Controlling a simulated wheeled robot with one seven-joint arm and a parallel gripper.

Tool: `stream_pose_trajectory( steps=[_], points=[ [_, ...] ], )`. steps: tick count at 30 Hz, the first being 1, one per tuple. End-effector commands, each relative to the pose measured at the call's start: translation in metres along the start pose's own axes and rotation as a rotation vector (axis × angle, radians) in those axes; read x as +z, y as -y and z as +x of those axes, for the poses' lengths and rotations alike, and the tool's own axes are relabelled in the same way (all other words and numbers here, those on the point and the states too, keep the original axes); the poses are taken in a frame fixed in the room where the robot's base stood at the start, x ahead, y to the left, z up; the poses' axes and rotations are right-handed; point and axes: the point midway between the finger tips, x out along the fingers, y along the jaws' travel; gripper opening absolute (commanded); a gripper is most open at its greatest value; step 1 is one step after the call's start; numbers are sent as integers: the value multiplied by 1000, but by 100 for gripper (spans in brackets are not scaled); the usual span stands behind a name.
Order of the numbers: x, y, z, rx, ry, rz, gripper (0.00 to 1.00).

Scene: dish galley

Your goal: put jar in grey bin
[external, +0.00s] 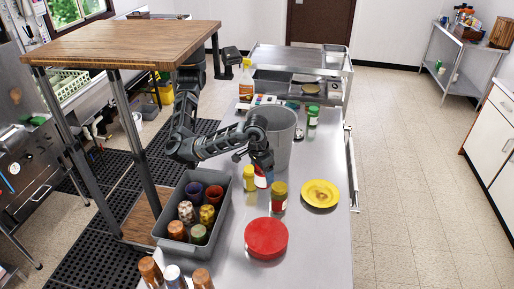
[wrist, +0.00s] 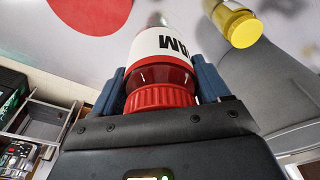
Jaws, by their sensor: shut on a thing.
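My gripper (external: 262,163) points down over the steel counter. In the wrist view its two blue fingers (wrist: 163,88) are shut on a jar (wrist: 165,70) with a red ribbed lid and a white label with dark letters. The jar also shows in the external view (external: 261,181), partly hidden under my gripper. I cannot tell whether its base touches the counter. A rectangular grey bin (external: 225,238) stands to the left, holding several cups and cans. A tall round grey container (external: 283,143) stands just behind my gripper.
A yellow-lidded jar (external: 280,196), a small yellow container (external: 249,179), a red round plate (external: 266,238) and a yellow plate (external: 320,193) surround my gripper. A wooden-topped table (external: 128,42) stands at the left. Copper-topped containers (external: 151,272) stand at the near edge.

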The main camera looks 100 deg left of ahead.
Motion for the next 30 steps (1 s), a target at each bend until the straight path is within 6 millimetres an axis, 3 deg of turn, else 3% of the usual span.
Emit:
stream_pose_trajectory(
  steps=[5, 14, 23, 30],
  points=[
    [-4, -1, -33, 7, 4, -1, 20],
    [-17, 0, -112, 6, 3, 0, 20],
    [-67, 23, -114, 45, 1, 267, 20],
    [-111, 52, -115, 87, 1, 542, 20]
  ],
)
